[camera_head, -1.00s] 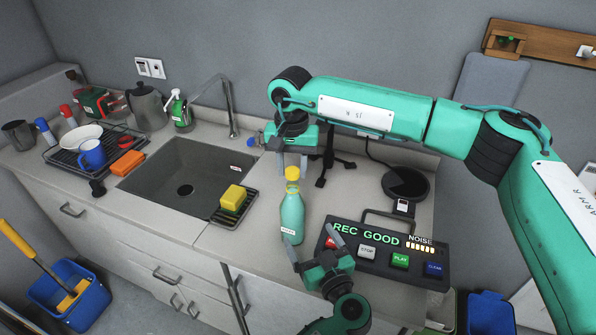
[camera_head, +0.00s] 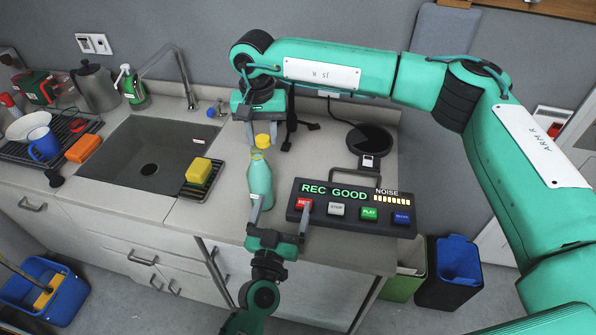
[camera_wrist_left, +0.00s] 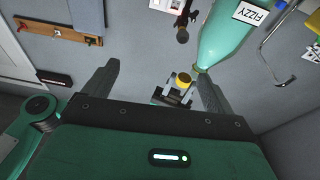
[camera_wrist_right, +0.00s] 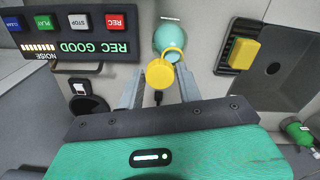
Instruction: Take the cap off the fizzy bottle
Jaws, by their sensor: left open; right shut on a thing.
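The fizzy bottle (camera_head: 260,183) is teal and stands upright on the counter right of the sink. Its FIZZY label shows in the left wrist view (camera_wrist_left: 225,38). The yellow cap (camera_head: 262,141) is between the fingertips of my right gripper (camera_wrist_right: 158,76), which is shut on it. In the right wrist view the cap (camera_wrist_right: 158,73) sits off-centre from the bottle's yellow neck ring (camera_wrist_right: 172,55), and looks apart from the neck. My left gripper (camera_head: 280,213) is open and empty at the counter's front edge. Its left finger is in front of the bottle's base.
A REC GOOD button panel (camera_head: 350,212) lies right of the bottle. A yellow sponge (camera_head: 198,170) rests on a rack to the left, beside the sink (camera_head: 150,150). A black round pad (camera_head: 370,140) lies behind the panel.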

